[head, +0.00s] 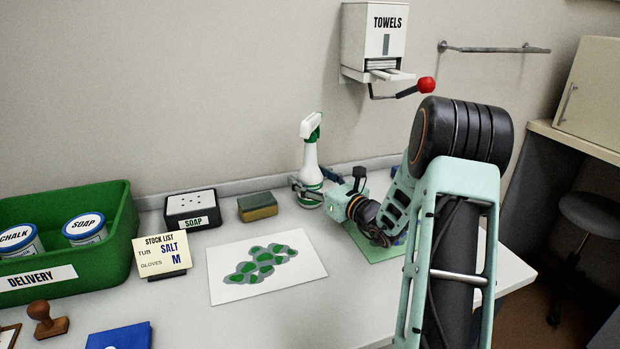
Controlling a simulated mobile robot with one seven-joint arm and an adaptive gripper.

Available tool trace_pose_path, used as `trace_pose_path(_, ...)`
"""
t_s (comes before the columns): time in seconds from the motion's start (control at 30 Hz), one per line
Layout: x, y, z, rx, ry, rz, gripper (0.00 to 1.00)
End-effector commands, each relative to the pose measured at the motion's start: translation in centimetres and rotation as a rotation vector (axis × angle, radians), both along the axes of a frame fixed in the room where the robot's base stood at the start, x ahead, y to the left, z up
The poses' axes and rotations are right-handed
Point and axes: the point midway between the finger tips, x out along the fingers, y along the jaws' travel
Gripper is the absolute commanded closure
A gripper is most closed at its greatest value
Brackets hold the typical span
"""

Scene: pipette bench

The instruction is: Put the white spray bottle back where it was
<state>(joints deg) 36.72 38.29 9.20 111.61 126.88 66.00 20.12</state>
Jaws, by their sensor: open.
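The white spray bottle (311,160) has a green collar and a green band near its base. It stands upright on the bench close to the back wall, in the head view's middle. My gripper (306,189) is at the bottle's lower part, with its fingers open on either side of it. Whether either finger touches the bottle cannot be told. My arm reaches in from the right and hides part of the bench and of a green mat (378,250).
A sponge (257,207) and a soap box (192,209) stand left of the bottle. A white sheet with green blotches (225,288) lies in front. A green delivery bin (122,225) is far left. A towel dispenser (373,45) with a red-knobbed lever hangs above.

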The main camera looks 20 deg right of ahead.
Motion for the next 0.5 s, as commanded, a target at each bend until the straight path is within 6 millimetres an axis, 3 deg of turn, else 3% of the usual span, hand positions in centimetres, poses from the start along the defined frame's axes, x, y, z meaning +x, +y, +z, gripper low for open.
trace_pose_path(0.17,-1.2,-0.5,0.3,0.000,0.002,-0.002,0.34)
trace_pose_path(0.5,-8.1,-2.7,0.4,0.001,0.001,-0.004,0.34)
